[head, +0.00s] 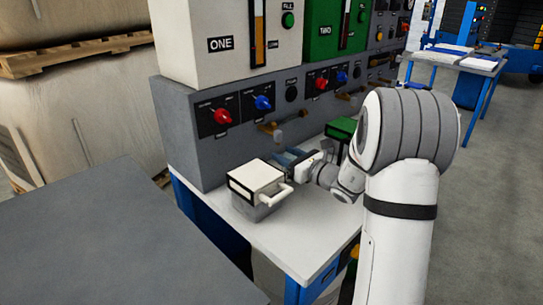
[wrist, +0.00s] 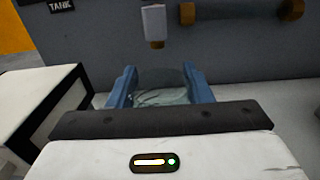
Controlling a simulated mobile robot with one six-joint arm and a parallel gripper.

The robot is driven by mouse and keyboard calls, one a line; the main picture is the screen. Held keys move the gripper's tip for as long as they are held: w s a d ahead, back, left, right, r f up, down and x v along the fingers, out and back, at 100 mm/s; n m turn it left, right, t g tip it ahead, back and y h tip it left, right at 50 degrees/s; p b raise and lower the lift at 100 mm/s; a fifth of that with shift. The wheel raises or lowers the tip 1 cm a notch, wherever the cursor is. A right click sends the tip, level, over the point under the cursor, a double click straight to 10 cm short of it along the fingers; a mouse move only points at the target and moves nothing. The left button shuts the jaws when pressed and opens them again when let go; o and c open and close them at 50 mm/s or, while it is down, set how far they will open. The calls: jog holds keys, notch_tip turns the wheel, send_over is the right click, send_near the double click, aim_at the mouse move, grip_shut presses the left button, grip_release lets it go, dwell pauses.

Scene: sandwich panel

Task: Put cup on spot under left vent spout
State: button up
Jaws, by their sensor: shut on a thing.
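In the wrist view, a clear, glass-like cup (wrist: 160,92) is between the two blue fingers of my gripper (wrist: 160,90), which is shut on it. The cup is see-through and its lower part is partly hidden by my gripper body. A white spout with a brown tip (wrist: 154,22) hangs from the grey panel just beyond and above the cup. In the head view, my gripper (head: 287,158) is low over the white counter, in front of the panel and below the left brown spout (head: 270,128). The cup cannot be made out there, and the spot under the spout is not clear.
A white box with a handle (head: 258,180) stands on the counter (head: 240,215) close left of my gripper. A green-topped box (head: 341,128) stands to its right. The grey panel (head: 200,150) with red and blue knobs rises behind.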

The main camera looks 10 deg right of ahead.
aim_at(260, 144)
jog(key=shift+x, duration=0.95)
jog(key=x, duration=0.2)
jog(key=f+b+x, duration=0.1)
jog(key=x, duration=0.1)
jog(key=shift+s+d+f, duration=0.1)
jog(key=shift+s+f, duration=0.05)
jog(key=shift+f, duration=0.05)
jog(key=shift+f, duration=0.25)
jog(key=o, duration=1.3)
jog(key=shift+r, duration=0.15)
